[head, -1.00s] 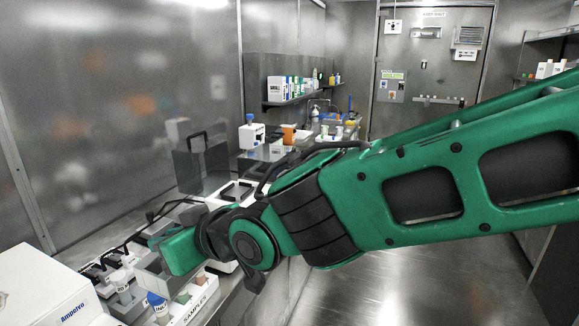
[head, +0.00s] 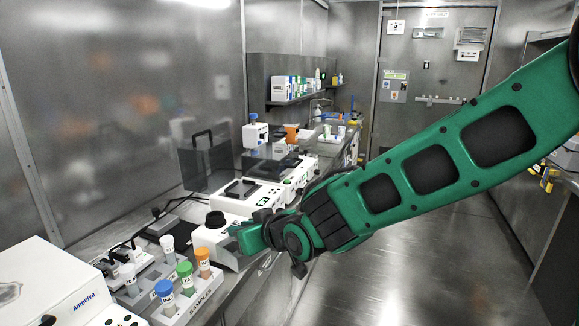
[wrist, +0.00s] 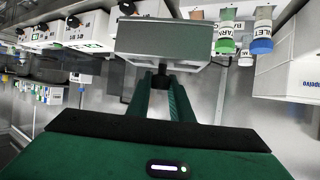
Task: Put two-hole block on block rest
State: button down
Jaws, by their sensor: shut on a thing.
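My gripper (head: 250,238) is low over the front edge of the bench, beside a white device with a dark knob (head: 215,219). In the wrist view my green fingers (wrist: 160,78) are shut on a grey block (wrist: 163,42), which I take to be the two-hole block. Its broad plain side faces the camera, and its holes do not show. I cannot single out the block rest in either view.
A grey sample rack (head: 203,306) with capped tubes stands in front of the gripper to the left. A white box instrument (head: 45,285) fills the lower left corner. White bench devices (head: 270,190) line the bench behind. The floor (head: 420,250) to the right is clear.

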jog(key=w+d+f+m+t+h, duration=0.1)
jog(key=w+d+f+m+h, duration=0.1)
jog(key=w+d+f, duration=0.45)
jog(key=w+d+f+m+t+h, duration=0.1)
jog(key=w+d+f, duration=0.15)
jog(key=d, duration=0.65)
jog(key=w+d+f+m+t+h, duration=0.1)
jog(key=w+d+f+m+h, duration=0.1)
jog(key=w+d+f, duration=0.35)
jog(key=d+f+m+h, duration=0.1)
jog(key=d+f, duration=0.2)
jog(key=d, duration=0.3)
jog(key=s+d+f+m+h, duration=0.1)
jog(key=d+f, duration=0.2)
jog(key=d, duration=0.3)
jog(key=d+f+m+h, duration=0.1)
jog(key=d+f, duration=0.2)
jog(key=d, duration=0.4)
jog(key=v, duration=0.6)
jog(key=shift+d+f, duration=0.15)
jog(key=shift+d, duration=0.1)
